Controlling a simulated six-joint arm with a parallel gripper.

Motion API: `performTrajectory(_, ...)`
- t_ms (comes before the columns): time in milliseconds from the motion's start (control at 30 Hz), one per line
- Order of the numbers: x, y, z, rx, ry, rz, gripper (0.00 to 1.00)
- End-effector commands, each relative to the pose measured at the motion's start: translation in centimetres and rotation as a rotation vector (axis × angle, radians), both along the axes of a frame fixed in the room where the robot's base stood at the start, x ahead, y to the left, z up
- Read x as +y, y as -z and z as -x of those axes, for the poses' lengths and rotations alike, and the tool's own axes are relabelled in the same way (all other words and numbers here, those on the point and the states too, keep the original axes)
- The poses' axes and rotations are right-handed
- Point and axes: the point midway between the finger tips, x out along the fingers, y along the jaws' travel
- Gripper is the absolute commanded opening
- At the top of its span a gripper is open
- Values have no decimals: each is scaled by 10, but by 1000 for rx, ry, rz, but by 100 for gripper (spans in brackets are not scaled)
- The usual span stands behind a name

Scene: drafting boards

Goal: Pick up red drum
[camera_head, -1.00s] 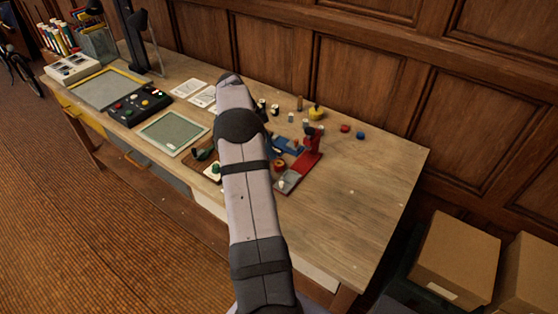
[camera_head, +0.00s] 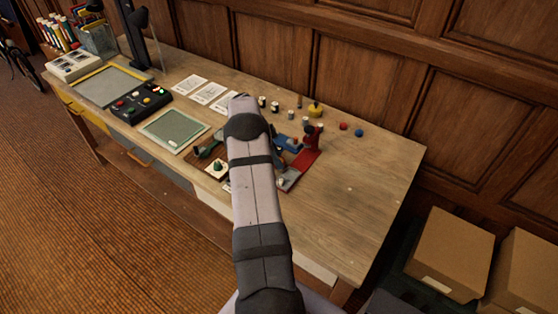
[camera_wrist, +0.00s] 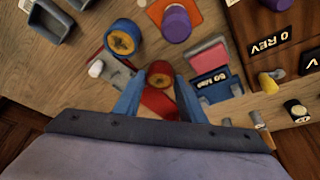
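My gripper (camera_wrist: 160,82) is open, with one blue finger on each side of the drum. A small gap seems to show on each side, but I cannot tell how far below the fingertips the drum sits. A red strip runs under it toward the palm. In the head view my arm hides the gripper and the drum.
A blue drum (camera_wrist: 124,38) stands close by on the upper left. A purple knob (camera_wrist: 177,24) is beyond, and a blue labelled block (camera_wrist: 213,84) is right of the fingers. A red stand (camera_head: 308,150) rises beside my arm. The table's right end (camera_head: 365,200) is clear.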

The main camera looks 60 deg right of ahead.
Motion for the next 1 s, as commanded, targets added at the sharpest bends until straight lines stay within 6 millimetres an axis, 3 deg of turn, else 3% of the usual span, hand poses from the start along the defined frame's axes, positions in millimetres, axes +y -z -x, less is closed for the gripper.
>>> performTrajectory(267, -1, 3, 1, -1, 0, 1, 37)
performTrajectory(400, -1, 3, 1, 0, 0, 0, 8)
performTrajectory(767, -2, -2, 0, -1, -1, 3, 8)
performTrajectory(1000, -2, -30, 0, -3, -1, 4, 8)
